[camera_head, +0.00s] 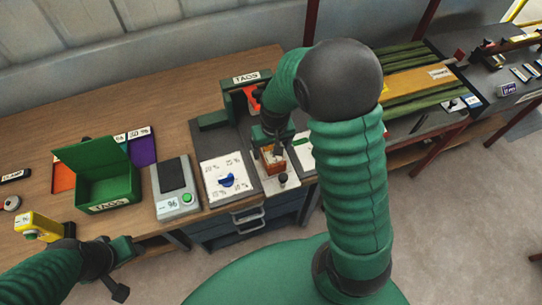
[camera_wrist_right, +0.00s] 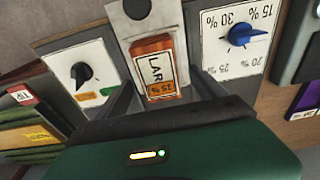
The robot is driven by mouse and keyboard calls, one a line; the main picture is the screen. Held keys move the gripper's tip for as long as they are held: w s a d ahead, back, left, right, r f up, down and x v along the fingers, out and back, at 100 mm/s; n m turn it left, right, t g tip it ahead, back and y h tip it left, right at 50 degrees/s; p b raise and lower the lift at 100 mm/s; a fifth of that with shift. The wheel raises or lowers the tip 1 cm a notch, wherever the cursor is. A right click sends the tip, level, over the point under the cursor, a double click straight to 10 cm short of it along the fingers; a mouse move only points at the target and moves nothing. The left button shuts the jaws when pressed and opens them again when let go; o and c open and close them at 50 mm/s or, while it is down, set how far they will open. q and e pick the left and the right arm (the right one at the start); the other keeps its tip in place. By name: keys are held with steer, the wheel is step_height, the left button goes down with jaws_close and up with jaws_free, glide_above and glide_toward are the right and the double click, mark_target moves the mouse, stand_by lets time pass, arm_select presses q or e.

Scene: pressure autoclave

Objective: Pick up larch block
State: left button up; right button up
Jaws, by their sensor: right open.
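The larch block is a small orange-brown block with a label reading "LAR" and "15 %". It stands out in the right wrist view (camera_wrist_right: 153,62) and shows small in the head view (camera_head: 273,161). It sits on a light plate between two dial panels. My right gripper (camera_wrist_right: 165,92) is open, with its fingers on either side of the block's near end; I cannot tell whether they touch it. In the head view my right gripper (camera_head: 270,143) is over the block and partly covers it. My left gripper (camera_head: 118,271) is low at the left, away from the block.
A blue-knob dial panel (camera_head: 225,180) is left of the block, and a black-knob panel (camera_wrist_right: 80,72) is on its other side. A grey scale (camera_head: 176,188), an open green box (camera_head: 98,175) and a yellow device (camera_head: 40,226) stand further left. Green boards lie at the right.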

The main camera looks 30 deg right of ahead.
mark_target(271, 153)
steer(key=f, duration=0.3)
steer(key=shift+d+f, duration=0.2)
steer(key=shift+d, duration=0.1)
steer(key=shift+w+a, duration=0.1)
steer(key=shift+a, duration=0.05)
steer(key=shift+a+r, duration=0.15)
steer(key=c, duration=1.6)
steer(key=shift+c, duration=0.2)
